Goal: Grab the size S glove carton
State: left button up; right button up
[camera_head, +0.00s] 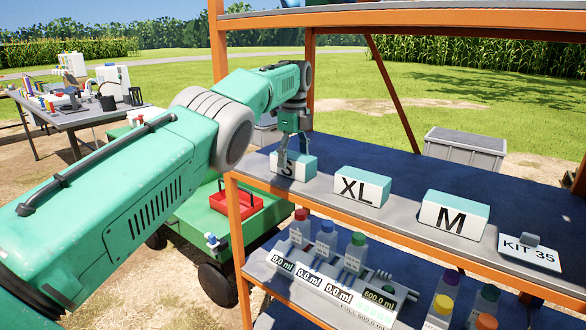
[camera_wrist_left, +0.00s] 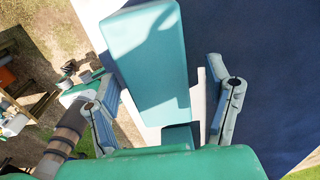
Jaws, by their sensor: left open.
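The size S glove carton (camera_head: 300,166) is a teal-topped white box marked S, standing at the left end of the shelf's front edge. My left gripper (camera_head: 294,149) is above it, pointing down, with its fingers reaching to the carton and partly covering its letter. In the left wrist view the carton's teal top (camera_wrist_left: 147,50) lies between and ahead of the two spread fingers (camera_wrist_left: 163,95). The gripper is open; whether a finger touches the carton cannot be told. The XL carton (camera_head: 361,186) and M carton (camera_head: 454,214) stand to the right. My right gripper is not in view.
The blue shelf (camera_head: 400,165) has free room behind the cartons. A KIT 35 sign (camera_head: 528,252) is at the right. An orange post (camera_head: 240,250) stands near the left end. Bottles (camera_head: 326,239) and a display rack fill the lower shelf. A red toolbox (camera_head: 237,213) is left.

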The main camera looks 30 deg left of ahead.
pick_arm(q)
jog(key=shift+w+d+f+b, duration=0.1)
jog(key=shift+d+f+b, duration=0.1)
jog(key=shift+f+b, duration=0.35)
jog(key=shift+w+d+f+b, duration=0.1)
jog(key=shift+d+f+b, duration=0.05)
jog(key=shift+f+b, duration=0.35)
jog(key=shift+s+f, duration=0.15)
jog(key=shift+f, duration=0.05)
jog(key=shift+a+f, duration=0.1)
jog(key=shift+a, duration=0.6)
jog(key=c, duration=1)
jog(key=shift+d, duration=0.2)
jog(key=c, duration=0.3)
jog(key=shift+d+r, duration=0.2)
jog(key=shift+d, duration=0.15)
